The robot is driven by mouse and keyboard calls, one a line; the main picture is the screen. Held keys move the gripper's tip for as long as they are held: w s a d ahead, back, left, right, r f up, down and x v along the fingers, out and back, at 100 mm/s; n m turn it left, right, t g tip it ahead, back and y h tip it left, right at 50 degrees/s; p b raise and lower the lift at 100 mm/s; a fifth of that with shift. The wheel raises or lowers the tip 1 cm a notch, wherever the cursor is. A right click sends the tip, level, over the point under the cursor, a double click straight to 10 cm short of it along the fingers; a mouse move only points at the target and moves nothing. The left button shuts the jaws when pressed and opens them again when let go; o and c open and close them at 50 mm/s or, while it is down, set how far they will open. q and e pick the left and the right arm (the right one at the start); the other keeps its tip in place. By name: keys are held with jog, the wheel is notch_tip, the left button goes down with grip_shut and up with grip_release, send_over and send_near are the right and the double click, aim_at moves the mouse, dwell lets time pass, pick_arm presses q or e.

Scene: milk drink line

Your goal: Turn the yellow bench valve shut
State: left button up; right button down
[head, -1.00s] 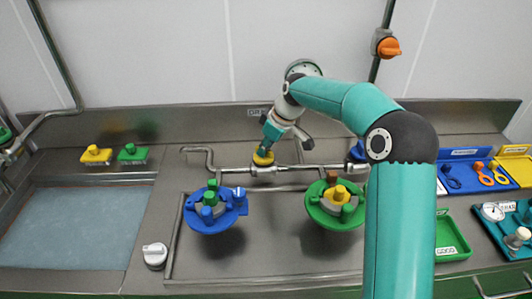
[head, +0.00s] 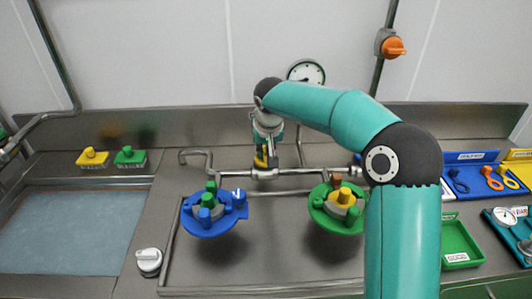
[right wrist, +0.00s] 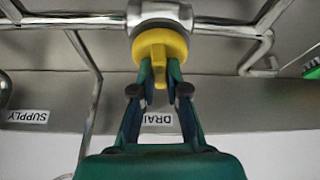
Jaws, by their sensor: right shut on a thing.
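The yellow bench valve (head: 260,162) sits on the steel pipe at the back of the bench, in the middle of the head view. In the right wrist view its yellow handle (right wrist: 160,46) is at the top centre, on a round metal pipe fitting. My right gripper (right wrist: 160,78) is shut on the yellow handle, with one finger on each side of its narrow tab. In the head view the right gripper (head: 267,154) points down at the valve and partly covers it. My left gripper does not show.
A blue wheel-like fixture (head: 212,225) and a green one (head: 330,222) stand in front of the pipe. A pressure gauge (head: 306,73) is on the wall behind. A DRAIN label (right wrist: 160,119) shows below the valve in the wrist view. A basin (head: 70,220) lies at left.

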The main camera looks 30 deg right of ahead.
jog(key=shift+m, duration=0.6)
jog(key=shift+g, duration=0.3)
jog(key=c, duration=1.2)
grip_release()
jog(key=v, duration=1.2)
jog(key=shift+a+f, duration=0.1)
jog(key=shift+a, duration=0.15)
